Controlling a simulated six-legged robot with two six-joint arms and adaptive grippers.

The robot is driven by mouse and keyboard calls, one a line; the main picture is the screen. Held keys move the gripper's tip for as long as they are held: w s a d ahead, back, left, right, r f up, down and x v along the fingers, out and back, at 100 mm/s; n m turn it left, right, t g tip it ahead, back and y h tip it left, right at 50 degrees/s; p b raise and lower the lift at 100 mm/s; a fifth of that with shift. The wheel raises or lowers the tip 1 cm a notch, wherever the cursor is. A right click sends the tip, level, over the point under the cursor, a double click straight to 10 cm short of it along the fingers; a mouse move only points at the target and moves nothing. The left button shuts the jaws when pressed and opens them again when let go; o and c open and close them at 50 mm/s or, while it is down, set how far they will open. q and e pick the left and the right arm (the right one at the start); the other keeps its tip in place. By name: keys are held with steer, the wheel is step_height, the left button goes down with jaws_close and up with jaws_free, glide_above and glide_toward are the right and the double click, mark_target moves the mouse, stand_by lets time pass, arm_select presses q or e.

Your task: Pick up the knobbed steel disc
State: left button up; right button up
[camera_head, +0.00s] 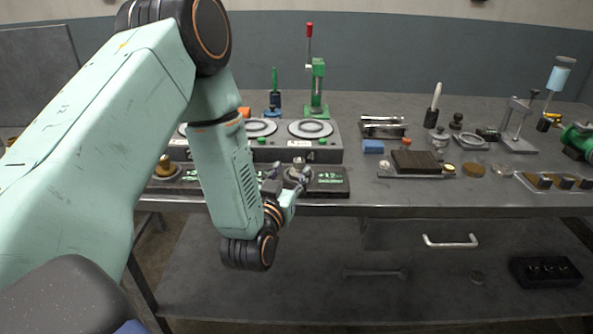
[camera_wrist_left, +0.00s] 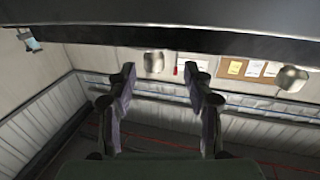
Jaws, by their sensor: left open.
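The knobbed steel disc (camera_head: 298,174) appears to be the small grey piece with a knob on the dark labelled block (camera_head: 330,184) near the bench's front edge. My left gripper (camera_head: 286,183) is just in front of it and to its left, with a fingertip close to it in the picture. I cannot tell whether they touch. In the left wrist view, the gripper's two fingers (camera_wrist_left: 162,84) are apart with nothing between them. I do not make out the disc in that view. My right gripper is not in view.
A brass knobbed piece (camera_head: 165,168) sits to the left. Behind is a grey unit with round plates (camera_head: 311,129) and a green stand (camera_head: 318,90). A dark brown block (camera_head: 415,161) and small tools stand right. A drawer handle (camera_head: 450,241) projects below the bench.

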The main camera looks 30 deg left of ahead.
mark_target(300, 160)
arm_select(q)
steer(key=shift+w+d+r, duration=0.2)
steer(key=shift+w+r, duration=0.15)
steer(key=shift+w, duration=0.15)
steer(key=shift+w+d+r, duration=0.2)
steer(key=shift+w+r, duration=0.15)
steer(key=shift+w, duration=0.15)
steer(key=w+a, duration=0.1)
steer(key=w+a+f, duration=0.1)
steer(key=shift+w, duration=0.4)
steer(key=shift+s+d+r, duration=0.15)
steer(key=shift+d+r, duration=0.2)
steer(key=shift+d, duration=0.1)
steer(key=shift+c, duration=0.2)
steer(key=shift+d, duration=0.1)
steer(key=shift+c, duration=0.7)
steer(key=shift+a+f, duration=0.25)
steer(key=shift+a, duration=0.2)
steer(key=c, duration=0.5)
steer(key=shift+d+r, duration=0.25)
steer(key=shift+d, duration=0.1)
jaws_close()
steer(key=shift+a+f, duration=0.1)
steer(key=shift+a, duration=0.15)
